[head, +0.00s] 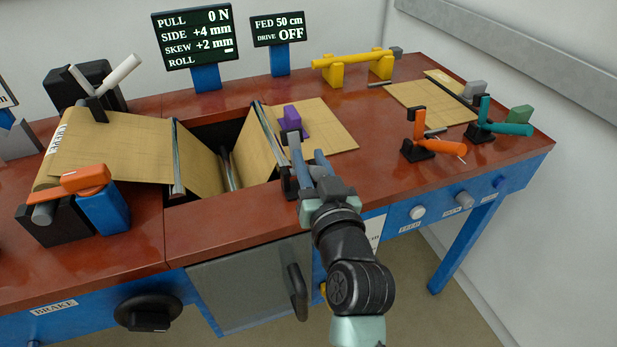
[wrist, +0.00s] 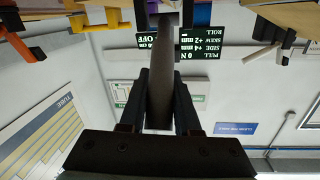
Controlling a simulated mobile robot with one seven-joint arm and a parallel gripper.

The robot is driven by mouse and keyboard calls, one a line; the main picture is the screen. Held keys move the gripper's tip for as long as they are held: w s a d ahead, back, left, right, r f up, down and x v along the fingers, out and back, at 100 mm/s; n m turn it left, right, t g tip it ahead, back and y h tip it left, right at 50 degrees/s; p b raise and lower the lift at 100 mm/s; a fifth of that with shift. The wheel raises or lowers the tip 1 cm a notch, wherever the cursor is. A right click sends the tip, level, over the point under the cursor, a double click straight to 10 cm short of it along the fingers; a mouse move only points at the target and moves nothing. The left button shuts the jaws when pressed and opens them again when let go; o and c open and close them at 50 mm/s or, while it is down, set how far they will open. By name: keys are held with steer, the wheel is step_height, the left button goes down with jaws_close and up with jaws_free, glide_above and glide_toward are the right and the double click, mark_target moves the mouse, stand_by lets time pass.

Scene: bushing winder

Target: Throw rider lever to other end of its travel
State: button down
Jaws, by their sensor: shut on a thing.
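A dark grey bar-like lever (wrist: 158,80) stands between the two fingers of my gripper (wrist: 158,95) in the wrist view. The fingers are shut on it, one on each side, and its near end reaches close to the palm. In the head view my gripper (head: 308,162) is at the right side of the winder's opening, by a black bracket (head: 287,183) and just in front of a purple block (head: 291,117). The fingers and wrist hide most of the lever there, so its full tilt cannot be told. No label naming the rider lever is readable.
Brown paper web (head: 110,148) runs over rollers across the opening. Orange (head: 420,130) and teal (head: 486,110) levers stand to the right. A yellow bar (head: 352,58) lies at the back. A display (head: 195,47) reads pull 0 N; the other (head: 277,29) shows drive off.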

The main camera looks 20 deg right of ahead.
steer(key=f+t+b, duration=0.1)
steer(key=b, duration=0.2)
steer(key=shift+s, duration=0.35)
steer(key=shift+s+t+b, duration=0.1)
steer(key=shift+t+b, duration=0.2)
steer(key=shift+b, duration=0.5)
steer(key=shift+r+b, duration=0.15)
steer(key=shift+b, duration=0.2)
steer(key=c, duration=0.6)
jaws_free()
steer(key=shift+s+a+f+b, duration=0.15)
steer(key=shift+s+f+b, duration=0.15)
steer(key=shift+s, duration=1.85)
steer(key=shift+s+a+f+b, duration=0.2)
steer(key=shift+s+f, duration=0.15)
steer(key=shift+s, duration=1.8)
steer(key=shift+s+a+f+b, duration=0.2)
steer(key=shift+s+f, duration=0.1)
steer(key=shift+s, duration=1.85)
